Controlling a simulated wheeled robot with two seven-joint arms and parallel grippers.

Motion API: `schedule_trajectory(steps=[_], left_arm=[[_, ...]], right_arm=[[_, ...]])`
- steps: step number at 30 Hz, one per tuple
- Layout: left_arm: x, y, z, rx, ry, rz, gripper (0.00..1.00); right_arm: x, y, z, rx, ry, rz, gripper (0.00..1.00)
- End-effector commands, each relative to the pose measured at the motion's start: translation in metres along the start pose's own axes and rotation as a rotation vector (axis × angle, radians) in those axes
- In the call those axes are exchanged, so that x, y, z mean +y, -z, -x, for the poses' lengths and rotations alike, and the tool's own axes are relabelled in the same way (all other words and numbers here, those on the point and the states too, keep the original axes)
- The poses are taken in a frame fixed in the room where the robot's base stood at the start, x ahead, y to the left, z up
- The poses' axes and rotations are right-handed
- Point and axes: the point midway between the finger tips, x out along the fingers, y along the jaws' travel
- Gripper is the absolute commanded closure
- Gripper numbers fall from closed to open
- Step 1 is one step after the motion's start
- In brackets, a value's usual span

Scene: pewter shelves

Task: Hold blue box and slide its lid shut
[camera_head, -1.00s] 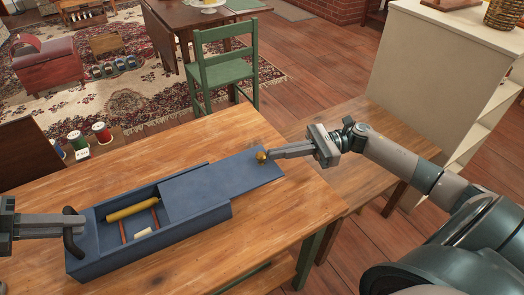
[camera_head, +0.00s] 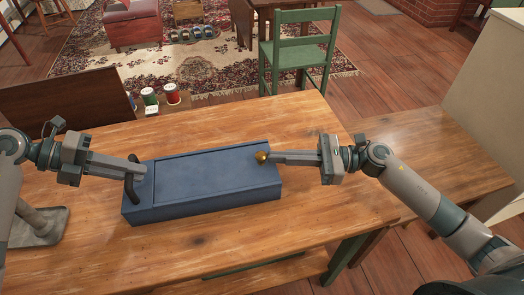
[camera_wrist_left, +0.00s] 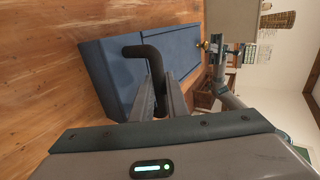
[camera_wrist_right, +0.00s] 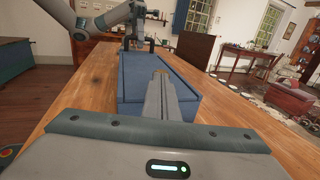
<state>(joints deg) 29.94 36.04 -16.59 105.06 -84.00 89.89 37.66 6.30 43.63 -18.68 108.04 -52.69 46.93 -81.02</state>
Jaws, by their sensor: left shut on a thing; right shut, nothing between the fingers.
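The blue box (camera_head: 205,207) lies on the wooden table with its lid (camera_head: 210,172) over the top, and no inside shows. A dark curved handle (camera_head: 130,182) stands at the box's left end. My left gripper (camera_head: 136,172) is shut on this handle; the handle also shows in the left wrist view (camera_wrist_left: 143,52). A brass knob (camera_head: 262,157) sits at the lid's right end. My right gripper (camera_head: 270,158) is shut and empty, with its fingertips at the knob. In the right wrist view the fingers (camera_wrist_right: 160,80) hide the knob, so I cannot tell whether they touch.
The wooden table (camera_head: 330,215) is clear in front of the box and to its right. Several spools (camera_head: 150,98) stand beyond the table's far edge. A green chair (camera_head: 300,55) stands behind the table. A lower wooden surface (camera_head: 450,155) adjoins at right.

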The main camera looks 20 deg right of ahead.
Motion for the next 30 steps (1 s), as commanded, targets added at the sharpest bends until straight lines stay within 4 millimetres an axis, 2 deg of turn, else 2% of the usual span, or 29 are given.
schedule_trajectory(steps=[9,17,23,30], left_arm=[[-0.003,0.002,-0.004,0.008,0.007,-0.004,1.00],[-0.004,0.003,-0.005,0.010,0.010,-0.005,1.00],[-0.004,0.002,-0.004,0.007,0.009,-0.005,1.00],[-0.002,0.001,-0.002,0.003,0.005,-0.003,1.00]], right_arm=[[0.005,-0.001,-0.006,-0.005,-0.010,-0.002,1.00],[0.006,0.000,-0.002,-0.005,-0.013,-0.002,1.00],[0.003,0.000,0.018,-0.002,-0.006,-0.003,1.00],[0.000,0.001,0.062,0.002,0.002,-0.003,1.00]])
